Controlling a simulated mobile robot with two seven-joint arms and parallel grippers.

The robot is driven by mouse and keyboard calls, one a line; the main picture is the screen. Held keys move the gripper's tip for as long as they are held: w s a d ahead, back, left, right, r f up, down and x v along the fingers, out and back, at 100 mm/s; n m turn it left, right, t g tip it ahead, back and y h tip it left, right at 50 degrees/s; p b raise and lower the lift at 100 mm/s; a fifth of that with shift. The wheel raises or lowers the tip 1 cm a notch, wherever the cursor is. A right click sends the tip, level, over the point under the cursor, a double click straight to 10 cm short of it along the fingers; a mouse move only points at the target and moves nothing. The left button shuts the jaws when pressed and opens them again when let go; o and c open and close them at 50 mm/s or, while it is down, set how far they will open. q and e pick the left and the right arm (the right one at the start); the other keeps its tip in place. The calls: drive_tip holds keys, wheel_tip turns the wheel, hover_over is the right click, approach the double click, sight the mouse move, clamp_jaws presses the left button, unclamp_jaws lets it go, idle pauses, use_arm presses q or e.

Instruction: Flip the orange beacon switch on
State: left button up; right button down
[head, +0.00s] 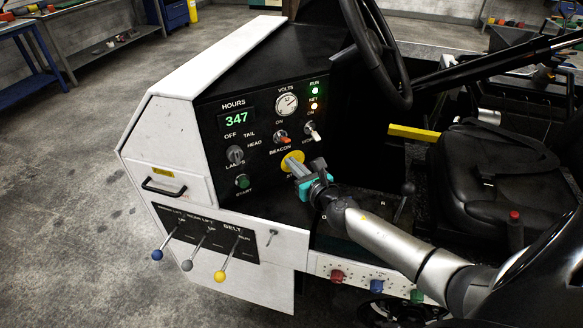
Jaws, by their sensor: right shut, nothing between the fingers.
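The orange beacon switch (281,138) is a small toggle on the black dash panel (215,190), with ON printed above it and BEACON below. It is too small to tell for certain which way its lever points. My left gripper is out of view.
A white-tipped toggle (311,129) sits close right of the beacon switch. A volts gauge (287,104) is above, a lamp knob (235,154) left. The steering wheel (379,50) and a yellow bar (414,132) lie right. Blue, grey and yellow-knobbed levers (228,257) stick out below.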

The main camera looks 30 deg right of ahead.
drive_tip(key=s+r+p, duration=0.4)
drive_tip(key=s+r, duration=0.1)
drive_tip(key=s, duration=0.3)
drive_tip(key=shift+a+r+p, duration=0.25)
drive_tip(key=shift+r+p, duration=0.05)
drive_tip(key=shift+r, duration=0.1)
